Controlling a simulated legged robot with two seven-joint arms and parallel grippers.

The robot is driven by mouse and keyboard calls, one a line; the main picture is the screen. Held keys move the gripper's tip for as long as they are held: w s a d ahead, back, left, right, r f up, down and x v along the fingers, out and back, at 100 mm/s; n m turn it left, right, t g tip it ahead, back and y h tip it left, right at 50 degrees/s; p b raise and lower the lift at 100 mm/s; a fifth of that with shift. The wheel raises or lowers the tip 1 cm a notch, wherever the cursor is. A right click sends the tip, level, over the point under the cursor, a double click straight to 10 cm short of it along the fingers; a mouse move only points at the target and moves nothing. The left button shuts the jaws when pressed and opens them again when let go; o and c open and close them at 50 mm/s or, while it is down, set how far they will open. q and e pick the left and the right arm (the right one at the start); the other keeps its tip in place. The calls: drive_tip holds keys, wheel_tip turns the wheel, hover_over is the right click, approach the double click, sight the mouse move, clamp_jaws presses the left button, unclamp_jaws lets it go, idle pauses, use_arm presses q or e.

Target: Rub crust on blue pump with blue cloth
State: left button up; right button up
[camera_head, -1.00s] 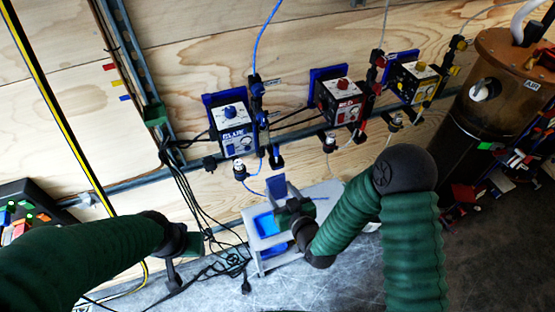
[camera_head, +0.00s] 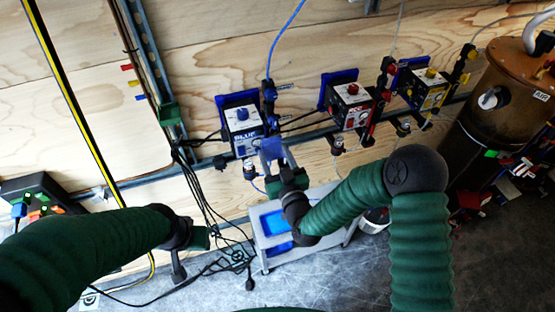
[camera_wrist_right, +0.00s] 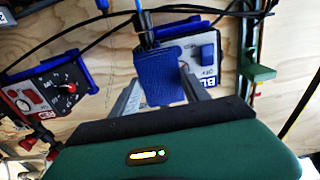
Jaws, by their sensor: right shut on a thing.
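The blue pump (camera_head: 240,128) is a pale box with a blue knob and a "BLUE" label on the plywood wall, left of the other pumps. My right gripper (camera_head: 274,160) is shut on the blue cloth (camera_head: 270,147), just in front of the pump's lower right part. In the right wrist view the cloth (camera_wrist_right: 160,78) hangs between the fingers and covers part of the pump (camera_wrist_right: 204,58). I cannot tell whether cloth and pump touch. No crust can be made out. My left gripper (camera_head: 190,250) is low at the left, away from the pump; its jaws are unclear.
A red pump (camera_head: 350,108) and a yellow pump (camera_head: 427,90) are mounted to the right. A grey stand with a blue bin (camera_head: 272,222) is below. Black cables (camera_head: 205,205) hang at left. A brown cylinder tank (camera_head: 505,105) stands at far right.

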drive_tip(key=shift+a, duration=0.3)
drive_tip(key=shift+w+d, duration=0.15)
drive_tip(key=shift+d, duration=0.05)
drive_tip(key=shift+w+a, duration=0.25)
drive_tip(key=shift+w, duration=0.15)
drive_tip(key=shift+w, duration=0.35)
